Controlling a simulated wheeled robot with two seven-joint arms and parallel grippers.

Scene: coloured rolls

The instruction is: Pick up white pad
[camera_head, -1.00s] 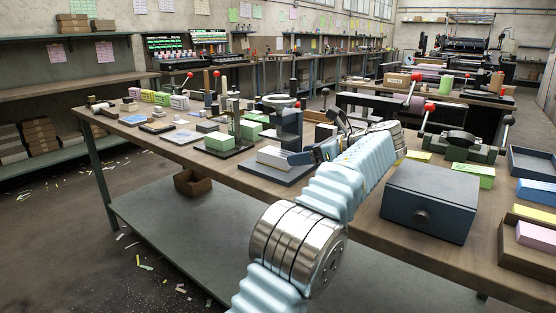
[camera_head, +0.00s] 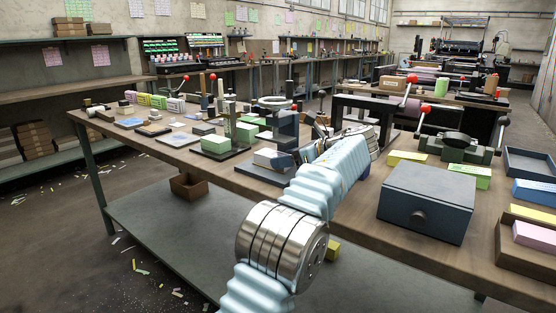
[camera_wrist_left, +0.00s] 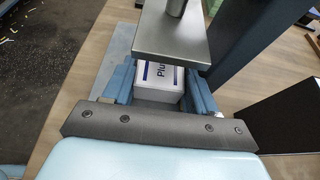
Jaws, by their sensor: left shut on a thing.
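The white pad (camera_head: 272,157) sits at the dark base plate of the upright press on the long wooden bench. In the left wrist view the pad (camera_wrist_left: 160,76) shows a white face with blue lettering, partly covered by a grey metal plate. My left gripper (camera_wrist_left: 160,92) has its blue fingers on either side of the pad and is shut on it. In the head view the left gripper (camera_head: 296,156) is beside the press, partly hidden by my own arm. Whether the pad is lifted off the plate cannot be told. My right gripper is not in view.
The dark press column (camera_head: 287,128) stands close behind the gripper. The grey metal plate (camera_wrist_left: 172,36) overhangs the pad. A dark blue box (camera_head: 428,200) stands to the right.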

